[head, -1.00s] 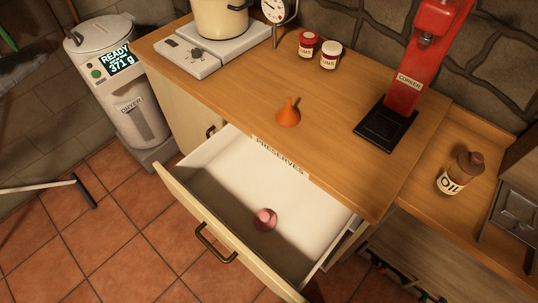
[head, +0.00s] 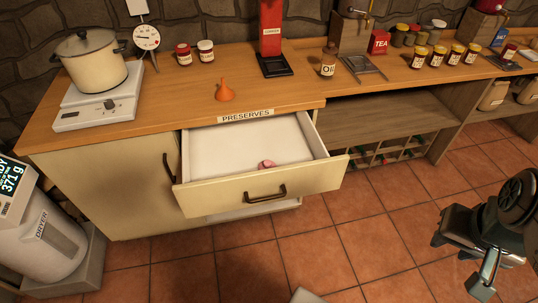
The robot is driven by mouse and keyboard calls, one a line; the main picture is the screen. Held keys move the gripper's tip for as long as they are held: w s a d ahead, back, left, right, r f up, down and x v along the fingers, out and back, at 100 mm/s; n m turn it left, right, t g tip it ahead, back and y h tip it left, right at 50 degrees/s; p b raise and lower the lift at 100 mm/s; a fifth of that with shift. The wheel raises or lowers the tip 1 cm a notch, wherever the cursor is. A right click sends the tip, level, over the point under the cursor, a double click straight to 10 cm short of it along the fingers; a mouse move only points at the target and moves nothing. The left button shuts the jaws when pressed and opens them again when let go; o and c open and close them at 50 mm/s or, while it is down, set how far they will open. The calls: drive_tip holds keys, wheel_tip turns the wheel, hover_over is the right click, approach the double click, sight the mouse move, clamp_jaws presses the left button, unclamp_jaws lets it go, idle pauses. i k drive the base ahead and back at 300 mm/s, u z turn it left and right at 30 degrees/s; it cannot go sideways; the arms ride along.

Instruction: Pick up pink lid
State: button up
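The pink lid (head: 267,164) lies inside the open drawer (head: 232,142) labelled PRESERVES, close to its front panel. The panel's top edge hides the lower part of the lid. My gripper (head: 461,264) is at the lower right of the head view, above the tiled floor, well to the right of the drawer and apart from the lid. Its two fingers look spread with nothing between them.
The counter above the drawer holds an orange funnel (head: 225,91), a pot (head: 93,62) on a hob, small jars and a red corker (head: 271,35). An oil bottle (head: 329,61) stands further right. The floor before the drawer is clear.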

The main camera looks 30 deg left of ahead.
sight(267, 164)
drive_tip(key=u, duration=1.55)
drive_tip(key=i, duration=0.95)
drive_tip(key=z, duration=0.1)
